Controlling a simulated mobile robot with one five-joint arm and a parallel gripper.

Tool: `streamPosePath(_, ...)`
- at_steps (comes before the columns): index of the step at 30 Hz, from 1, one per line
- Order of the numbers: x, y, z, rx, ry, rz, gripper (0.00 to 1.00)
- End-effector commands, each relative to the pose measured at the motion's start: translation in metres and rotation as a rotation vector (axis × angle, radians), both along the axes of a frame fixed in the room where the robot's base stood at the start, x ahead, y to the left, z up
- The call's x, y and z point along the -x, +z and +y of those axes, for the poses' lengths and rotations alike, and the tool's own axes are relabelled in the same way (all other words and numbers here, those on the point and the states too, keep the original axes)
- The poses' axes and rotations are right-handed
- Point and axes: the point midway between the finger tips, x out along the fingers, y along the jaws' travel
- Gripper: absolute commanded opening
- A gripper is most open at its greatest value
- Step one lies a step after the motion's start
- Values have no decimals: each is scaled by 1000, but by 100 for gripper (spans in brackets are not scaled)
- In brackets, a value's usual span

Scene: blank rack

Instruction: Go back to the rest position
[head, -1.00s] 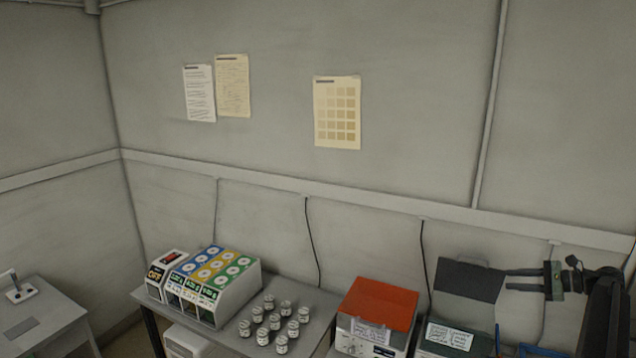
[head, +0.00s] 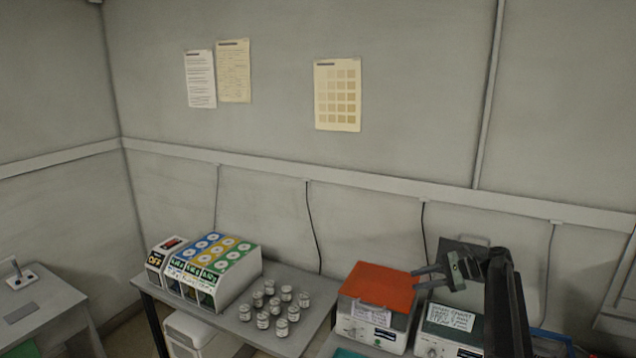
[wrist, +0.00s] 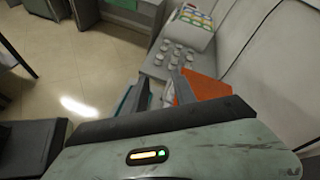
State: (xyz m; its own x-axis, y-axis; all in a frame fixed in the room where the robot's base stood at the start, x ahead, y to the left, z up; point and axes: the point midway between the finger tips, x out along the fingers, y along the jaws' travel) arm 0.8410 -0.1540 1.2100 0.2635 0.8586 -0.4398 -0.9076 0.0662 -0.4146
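My gripper (head: 416,280) is at the right in the head view, in the air by the right edge of the orange-lidded box (head: 382,284). Its two dark fingers point left with a gap between them, and nothing shows in the gap. In the wrist view the fingers of my gripper (wrist: 162,92) reach forward over the bench, with the orange lid (wrist: 203,87) just to their right. My dark arm rises at the right of the head view and hides part of the equipment behind it.
Several small jars (head: 271,305) stand on the grey bench (head: 318,292). A rack with blue, yellow and green rows (head: 215,262) stands behind them on the left. A box with an open dark lid (head: 452,318) stands right of the orange-lidded one. A side table (head: 40,310) is far left.

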Motion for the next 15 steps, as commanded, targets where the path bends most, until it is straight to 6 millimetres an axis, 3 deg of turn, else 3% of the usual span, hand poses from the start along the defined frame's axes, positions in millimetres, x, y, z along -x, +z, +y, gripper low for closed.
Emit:
streamPosePath(1,16,-30,46,40,54,5,33)
streamPosePath(3,36,-59,98,119,133,2,33)
streamPosePath(5,59,-86,139,199,207,-12,33)
streamPosePath(9,132,-154,215,436,427,-92,33)
streamPosePath(12,194,-199,239,643,627,-188,33)
streamPosePath(15,239,-221,226,834,812,-278,33)
